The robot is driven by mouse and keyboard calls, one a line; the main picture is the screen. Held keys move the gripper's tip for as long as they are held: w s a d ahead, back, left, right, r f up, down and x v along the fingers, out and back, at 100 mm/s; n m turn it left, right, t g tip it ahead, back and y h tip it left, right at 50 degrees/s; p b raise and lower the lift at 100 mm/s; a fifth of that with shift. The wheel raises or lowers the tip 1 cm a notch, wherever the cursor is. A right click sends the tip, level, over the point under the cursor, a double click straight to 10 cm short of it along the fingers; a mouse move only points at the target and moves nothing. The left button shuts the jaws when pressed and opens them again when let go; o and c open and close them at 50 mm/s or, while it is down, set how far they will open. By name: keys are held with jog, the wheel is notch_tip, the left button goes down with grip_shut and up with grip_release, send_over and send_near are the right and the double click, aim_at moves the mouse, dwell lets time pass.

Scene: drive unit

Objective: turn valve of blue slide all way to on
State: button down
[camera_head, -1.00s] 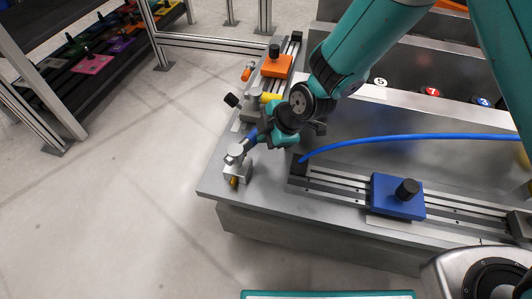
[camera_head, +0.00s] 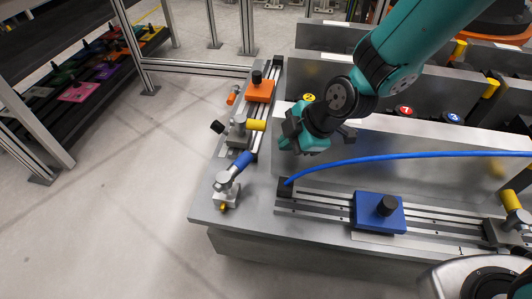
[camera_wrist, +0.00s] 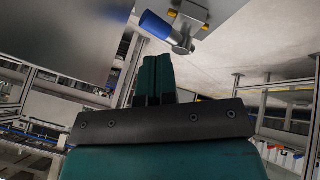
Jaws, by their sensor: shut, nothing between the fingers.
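The blue slide (camera_head: 380,212) is a block with a black knob on a double rail at the front right of the grey table. The blue-handled valve (camera_head: 242,161) stands at the table's left corner on a silver body. Its handle slants up and to the right in the head view. The handle also shows in the wrist view (camera_wrist: 155,25), beyond my fingertips. My gripper (camera_head: 288,143) is shut and empty, above the table to the right of the handle and apart from it. Its closed teal fingers show in the wrist view (camera_wrist: 154,75).
A blue hose (camera_head: 400,157) runs from the blue slide's rail to the right. The orange slide (camera_head: 260,89) and a yellow-handled valve (camera_head: 256,125) are behind the blue valve. A grey upright panel (camera_head: 430,150) stands behind the hose. Floor left of the table is clear.

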jog(key=m, duration=0.4)
jog(key=m+t+p, duration=0.2)
jog(key=m, duration=2.2)
send_near(245, 167)
notch_tip(245, 167, down, 5)
jog(key=shift+w+a+f, duration=0.2)
jog(key=shift+w+a, duration=0.5)
jog(key=shift+a, duration=0.1)
jog(key=shift+w+a+f, duration=0.15)
jog(key=shift+w+a, duration=0.55)
jog(key=shift+a, duration=0.1)
jog(key=shift+a, duration=0.1)
